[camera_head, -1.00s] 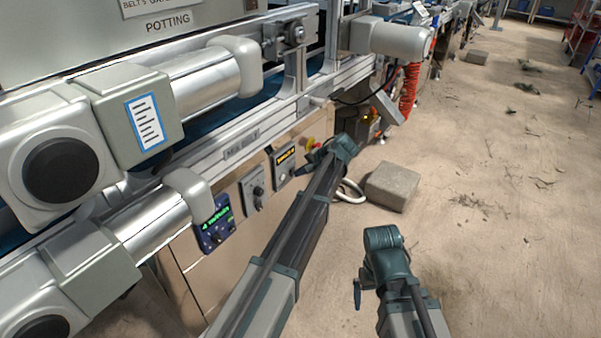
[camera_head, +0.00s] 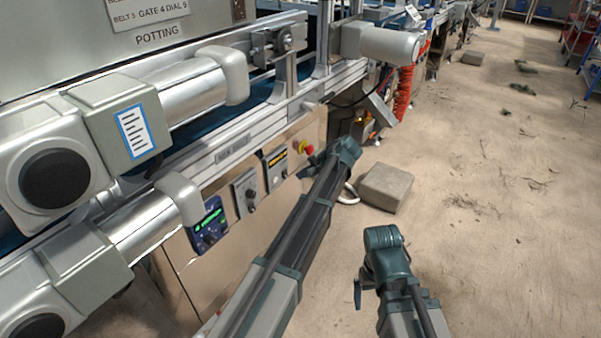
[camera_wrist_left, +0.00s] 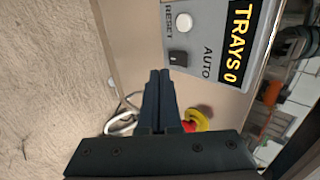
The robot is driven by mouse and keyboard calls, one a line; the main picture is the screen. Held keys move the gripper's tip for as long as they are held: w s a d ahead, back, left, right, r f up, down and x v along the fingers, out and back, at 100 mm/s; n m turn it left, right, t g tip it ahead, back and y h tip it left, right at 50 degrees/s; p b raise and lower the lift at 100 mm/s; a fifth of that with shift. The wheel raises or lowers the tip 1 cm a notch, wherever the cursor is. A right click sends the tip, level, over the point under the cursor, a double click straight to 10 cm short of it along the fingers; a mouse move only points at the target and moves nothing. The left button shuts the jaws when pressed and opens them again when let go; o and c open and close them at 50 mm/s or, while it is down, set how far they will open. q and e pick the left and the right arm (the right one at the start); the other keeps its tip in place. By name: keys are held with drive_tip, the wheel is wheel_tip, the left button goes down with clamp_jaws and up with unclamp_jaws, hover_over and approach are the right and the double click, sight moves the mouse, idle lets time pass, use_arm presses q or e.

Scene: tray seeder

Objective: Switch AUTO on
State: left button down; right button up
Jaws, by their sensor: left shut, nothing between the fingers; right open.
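The grey control panel (camera_head: 275,168) with a yellow-lit display is on the machine's front in the head view. In the left wrist view the panel (camera_wrist_left: 215,45) shows "TRAYS 0", a white RESET button (camera_wrist_left: 183,21) and a small black switch (camera_wrist_left: 178,58) beside the word AUTO. My left gripper (camera_wrist_left: 159,73) is shut and empty, its tips just below and left of the switch. I cannot tell whether they touch the panel. In the head view my left gripper (camera_head: 313,161) is partly hidden by its wrist. My right gripper (camera_head: 358,293) is open, away from the machine over the floor.
A red and yellow stop button (camera_head: 304,147) sits close to my left gripper. A grey block (camera_head: 385,188) lies on the floor. The floor at right is mostly clear.

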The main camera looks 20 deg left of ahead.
use_arm(q)
drive_tip(key=p+v, duration=0.6)
drive_tip(key=v, duration=0.3)
drive_tip(key=shift+r, duration=0.3)
use_arm(e)
wheel_tip(320, 180, up, 7)
use_arm(q)
drive_tip(key=shift+s+d, duration=0.1)
drive_tip(key=shift+d, duration=0.1)
